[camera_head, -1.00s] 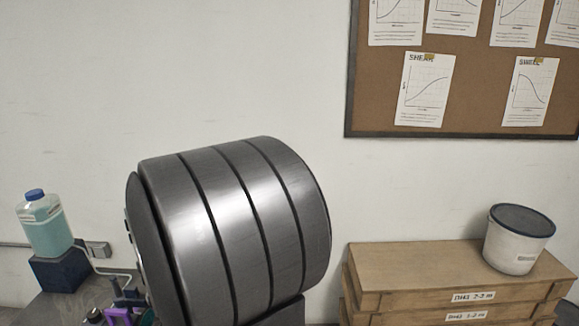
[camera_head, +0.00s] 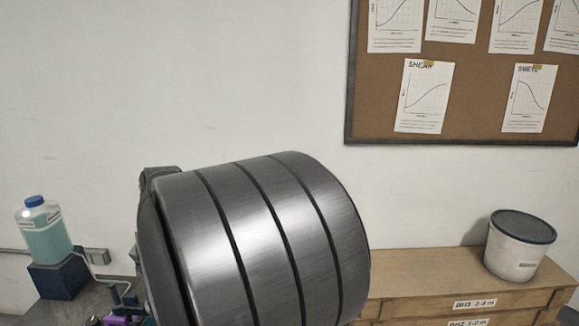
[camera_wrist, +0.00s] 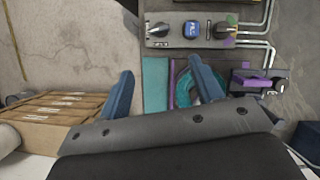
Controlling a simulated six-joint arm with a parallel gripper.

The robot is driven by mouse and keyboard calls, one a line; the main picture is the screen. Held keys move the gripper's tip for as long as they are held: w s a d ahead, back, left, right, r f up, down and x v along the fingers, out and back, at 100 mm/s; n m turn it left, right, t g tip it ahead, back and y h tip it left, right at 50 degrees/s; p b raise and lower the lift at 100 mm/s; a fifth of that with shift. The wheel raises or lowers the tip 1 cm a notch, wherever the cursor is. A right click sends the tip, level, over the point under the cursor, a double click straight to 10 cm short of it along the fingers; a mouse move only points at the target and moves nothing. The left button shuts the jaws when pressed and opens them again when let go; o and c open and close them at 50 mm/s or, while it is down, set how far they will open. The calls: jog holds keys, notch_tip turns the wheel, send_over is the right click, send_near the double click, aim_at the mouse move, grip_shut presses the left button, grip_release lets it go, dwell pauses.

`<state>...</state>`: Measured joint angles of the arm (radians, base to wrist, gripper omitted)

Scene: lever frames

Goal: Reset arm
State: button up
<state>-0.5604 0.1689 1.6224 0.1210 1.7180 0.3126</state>
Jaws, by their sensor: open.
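My gripper (camera_wrist: 161,66) shows in the wrist view as two blue fingers, spread wide apart with nothing between them. Beyond the fingertips is a grey panel (camera_wrist: 175,42) with a blue part (camera_wrist: 190,29) in its middle and a dark knob (camera_wrist: 159,30) on its left. A purple-and-grey fixture (camera_wrist: 250,80) stands to the right of the right finger. A teal ring (camera_wrist: 183,88) lies partly hidden behind that finger. In the head view the gripper is out of sight, and my large metallic arm link covers the lower middle.
A bottle of teal liquid (camera_head: 43,232) stands on a dark block (camera_head: 58,277) at the left. Wooden cases (camera_head: 420,288) stand at the right with a lidded white tub (camera_head: 519,246) on top. A corkboard (camera_head: 480,85) hangs on the wall. Pipes (camera_wrist: 265,40) run beside the panel.

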jog(key=x, duration=1.7)
jog(key=shift+s+d+r, duration=0.1)
jog(key=shift+s, duration=0.1)
jog(key=n+h, duration=0.1)
jog(key=n, duration=0.2)
jog(key=shift+n, duration=0.3)
jog(key=n, duration=0.2)
jog(key=n+t+h, duration=0.1)
jog(key=shift+s+a+n+h, duration=0.1)
jog(key=shift+a+n+h, duration=0.1)
jog(key=shift+n+h, duration=0.15)
jog(key=n, duration=0.2)
jog(key=n+t, duration=0.1)
jog(key=shift+s+n+t+h, duration=0.1)
jog(key=shift+n+t+h, duration=0.15)
jog(key=shift+n+t, duration=0.1)
jog(key=n+t, duration=0.1)
jog(key=n, duration=0.2)
jog(key=shift+n, duration=0.4)
jog(key=shift+t, duration=0.25)
